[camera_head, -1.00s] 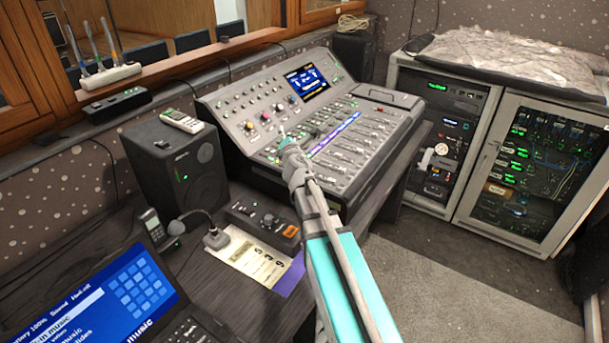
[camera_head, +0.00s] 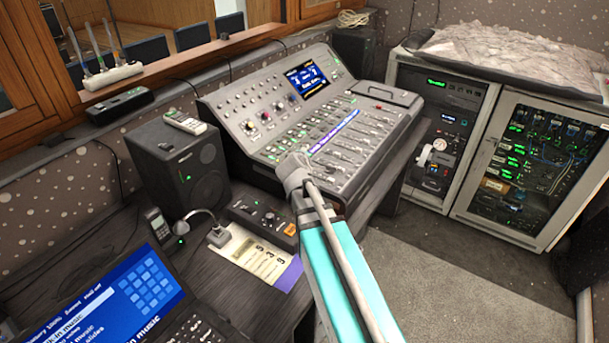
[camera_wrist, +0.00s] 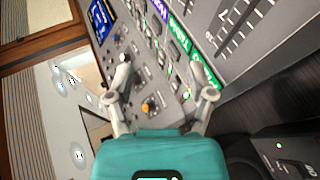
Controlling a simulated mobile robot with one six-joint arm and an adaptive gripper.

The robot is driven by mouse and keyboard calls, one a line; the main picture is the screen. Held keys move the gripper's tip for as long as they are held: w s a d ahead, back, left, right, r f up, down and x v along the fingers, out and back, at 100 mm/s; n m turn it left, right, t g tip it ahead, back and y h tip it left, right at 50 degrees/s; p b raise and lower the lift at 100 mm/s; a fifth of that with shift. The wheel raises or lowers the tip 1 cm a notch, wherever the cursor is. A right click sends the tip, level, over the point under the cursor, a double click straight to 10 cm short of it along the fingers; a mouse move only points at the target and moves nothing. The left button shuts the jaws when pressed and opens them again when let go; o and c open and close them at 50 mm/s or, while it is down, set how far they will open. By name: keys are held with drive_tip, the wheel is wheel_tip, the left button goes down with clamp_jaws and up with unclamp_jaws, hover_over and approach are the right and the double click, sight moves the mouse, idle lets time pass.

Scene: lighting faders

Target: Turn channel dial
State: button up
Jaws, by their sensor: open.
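The mixing console (camera_head: 232,145) stands on the desk with its panel facing me. A row of coloured channel dials (camera_head: 266,116) runs along its upper left part. In the wrist view, an orange dial (camera_wrist: 149,106) shows low between the fingers, close to my gripper's body. My gripper (camera_wrist: 162,74) is open, its two grey fingers spread over the panel with nothing held. In the head view, my arm's end is over the console's front edge and the fingertips cannot be made out. I cannot tell whether a finger touches a dial.
The console's screen (camera_head: 307,81) is lit. Fader rows (camera_head: 345,150) fill the lower panel. A black speaker (camera_head: 178,163), a small microphone (camera_head: 217,235) and a laptop (camera_head: 125,300) stand to the left. Equipment racks (camera_head: 440,135) stand to the right. The floor between is clear.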

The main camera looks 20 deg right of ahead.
drive_tip(key=s+a+f+m+g+y+p, duration=0.1)
drive_tip(key=s+a+f+m+g+p, duration=0.1)
drive_tip(key=s+m, duration=0.3)
drive_tip(key=shift+s+f+g, duration=0.5)
drive_tip(key=shift+s+g, duration=0.25)
drive_tip(key=shift+g, duration=0.15)
drive_tip(key=shift+o, duration=0.2)
drive_tip(key=shift+a, duration=0.1)
drive_tip(key=g+y+p, duration=0.3)
drive_tip(key=y+p, duration=0.4)
drive_tip(key=p, duration=1.4)
approach(251, 124)
drive_tip(key=v, duration=0.4)
drive_tip(key=shift+n+y, duration=0.3)
drive_tip(key=shift+f+b, duration=0.1)
drive_tip(key=shift+b, duration=0.3)
drive_tip(key=b+x, duration=0.8)
drive_tip(key=x, duration=0.1)
drive_tip(key=b+x, duration=0.4)
drive_tip(key=shift+d+f, duration=0.2)
drive_tip(key=shift+f, duration=0.1)
